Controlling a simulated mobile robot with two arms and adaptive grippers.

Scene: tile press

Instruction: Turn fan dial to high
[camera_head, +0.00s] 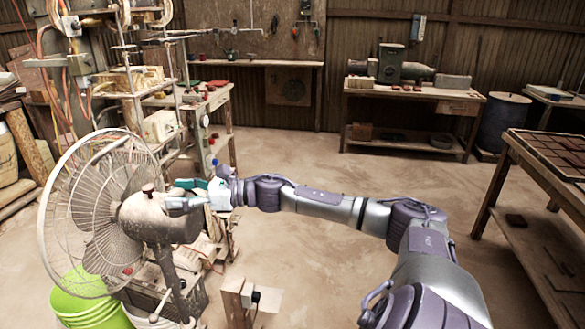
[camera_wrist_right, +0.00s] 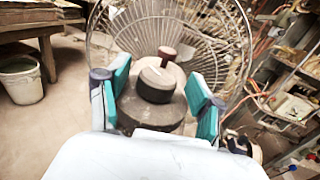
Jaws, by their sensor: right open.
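A standing fan (camera_head: 145,215) with a wire cage is at the left in the head view, and its motor housing faces my right arm. In the right wrist view the cage (camera_wrist_right: 205,40) fills the top middle. A dark round dial (camera_wrist_right: 155,88) with a paler face sits on the back of the housing, and a small reddish knob (camera_wrist_right: 167,53) stands beyond it. My right gripper (camera_head: 188,194) is at the back of the housing. In the wrist view its teal-padded fingers (camera_wrist_right: 157,98) are open, one on each side of the dial, with gaps visible. Dial markings cannot be read.
A green bucket (camera_head: 88,302) stands below the fan. A cluttered shelf unit (camera_head: 150,95) rises behind it. A workbench (camera_head: 415,91) is at the back wall, and a table with tiles (camera_head: 545,165) is at the right. The middle floor is clear.

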